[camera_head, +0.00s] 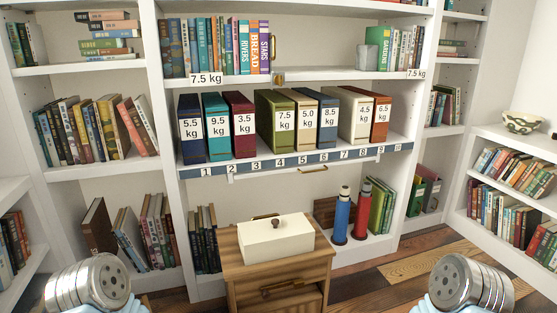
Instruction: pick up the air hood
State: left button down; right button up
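Nothing in the head view clearly shows as an air hood. A cream box-shaped thing (262,242) with a dark round knob on top sits on a small wooden cabinet (247,277) in the lower middle. I cannot tell whether it is the air hood. Silver, rounded parts of my two arms show at the bottom left and bottom right corners, apart from the cream box. The fingers of both grippers are out of the picture.
White bookshelves fill the back. The middle shelf (300,158) holds several binders with kg labels above numbered slots. A blue cylinder (341,217) and a red cylinder (362,209) stand right of the cabinet. A patterned bowl (521,122) is at right. Plank floor (420,265) shows lower right.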

aim_at(260, 241)
jog(key=i+l, duration=0.2)
jog(key=l, duration=0.15)
jog(key=i+l, duration=0.2)
jog(key=l, duration=0.15)
jog(key=i+l+u, duration=0.1)
jog(key=l, duration=0.25)
jog(key=i, duration=0.05)
